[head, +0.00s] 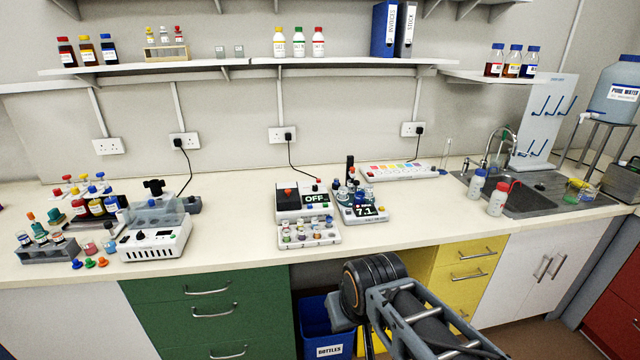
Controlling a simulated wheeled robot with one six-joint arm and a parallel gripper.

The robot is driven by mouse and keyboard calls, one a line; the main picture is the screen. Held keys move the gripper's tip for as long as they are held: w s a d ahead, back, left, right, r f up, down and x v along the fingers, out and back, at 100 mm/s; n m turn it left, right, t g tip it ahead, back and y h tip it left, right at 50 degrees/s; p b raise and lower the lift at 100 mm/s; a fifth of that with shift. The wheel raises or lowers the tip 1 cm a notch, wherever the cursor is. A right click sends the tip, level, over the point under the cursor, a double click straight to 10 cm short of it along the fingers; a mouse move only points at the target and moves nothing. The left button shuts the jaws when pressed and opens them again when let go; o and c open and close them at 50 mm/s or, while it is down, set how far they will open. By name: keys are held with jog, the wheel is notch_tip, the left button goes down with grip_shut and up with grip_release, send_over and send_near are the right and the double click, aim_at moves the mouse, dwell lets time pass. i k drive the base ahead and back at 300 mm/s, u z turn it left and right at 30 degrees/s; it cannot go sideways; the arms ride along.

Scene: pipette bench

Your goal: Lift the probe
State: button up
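I cannot single out the probe for sure at this size. A small meter (365,214) reading 7.1 stands mid-bench, with a cluster of small dark and blue parts and vials on and behind it. A black upright piece (350,167) rises behind this cluster. A thin pale upright rod (446,152) stands farther right, near the right end of the colour-strip tray. My arm reaches in from the bottom right and bends in front of the bench. My gripper does not show.
The worktop (235,215) is clear left of the box marked OFF (301,201). A tray of small bottles (309,233) sits at the front edge. The colour-strip tray (398,171) lies behind. A sink (530,200) and two white bottles (497,199) are right.

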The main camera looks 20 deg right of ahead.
aim_at(350, 172)
jog(key=u, duration=0.55)
jog(key=k, duration=0.15)
jog(key=z, duration=1.55)
jog(key=i, duration=1.5)
jog(key=u, duration=0.8)
jog(key=i, duration=0.25)
jog(key=u, duration=0.35)
